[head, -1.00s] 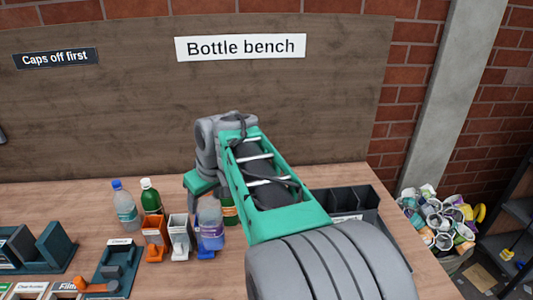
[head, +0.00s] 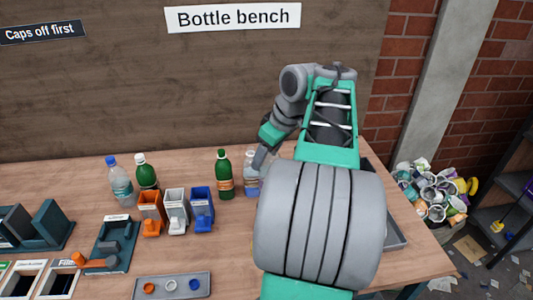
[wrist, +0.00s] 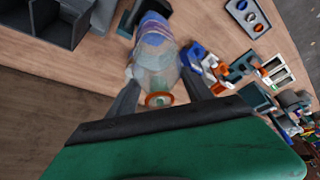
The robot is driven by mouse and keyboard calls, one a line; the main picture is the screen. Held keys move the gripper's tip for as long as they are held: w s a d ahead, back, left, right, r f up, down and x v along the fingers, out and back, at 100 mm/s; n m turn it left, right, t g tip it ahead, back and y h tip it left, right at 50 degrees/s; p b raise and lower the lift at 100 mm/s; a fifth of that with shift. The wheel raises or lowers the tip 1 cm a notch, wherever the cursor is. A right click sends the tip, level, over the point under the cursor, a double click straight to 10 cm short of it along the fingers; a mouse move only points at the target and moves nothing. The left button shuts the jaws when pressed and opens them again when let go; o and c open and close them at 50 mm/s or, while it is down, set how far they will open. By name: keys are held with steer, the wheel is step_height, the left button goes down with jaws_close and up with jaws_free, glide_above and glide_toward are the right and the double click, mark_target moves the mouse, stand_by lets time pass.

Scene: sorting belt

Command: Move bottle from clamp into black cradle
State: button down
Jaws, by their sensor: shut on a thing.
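A clear bottle with a purple-blue label (wrist: 153,50) is between the two fingers of my gripper (wrist: 160,92) in the wrist view. An orange ring shows at its near end. In the head view the bottle (head: 251,183) is partly hidden by my arm, and my gripper (head: 262,160) is shut on it above the bench. The dark clamp stand with an orange lever (head: 111,243) is at the lower left and holds no bottle. A dark piece (wrist: 131,20) lies behind the bottle in the wrist view; I cannot tell whether it is the black cradle.
A green bottle (head: 224,175) stands just left of the held one. Orange, white and blue bins (head: 202,210) stand in front of it. Two more bottles (head: 120,182) are farther left. A cap tray (head: 172,286) lies in front. A dark compartment tray (wrist: 70,22) shows in the wrist view.

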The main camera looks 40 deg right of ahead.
step_height(320, 180, down, 12)
steer(key=b, duration=0.9)
steer(key=shift+r, duration=0.2)
steer(key=shift+f, duration=0.1)
steer(key=shift+f+b, duration=0.7)
steer(key=shift+c, duration=1.8)
jaws_free()
steer(key=shift+s+r, duration=0.1)
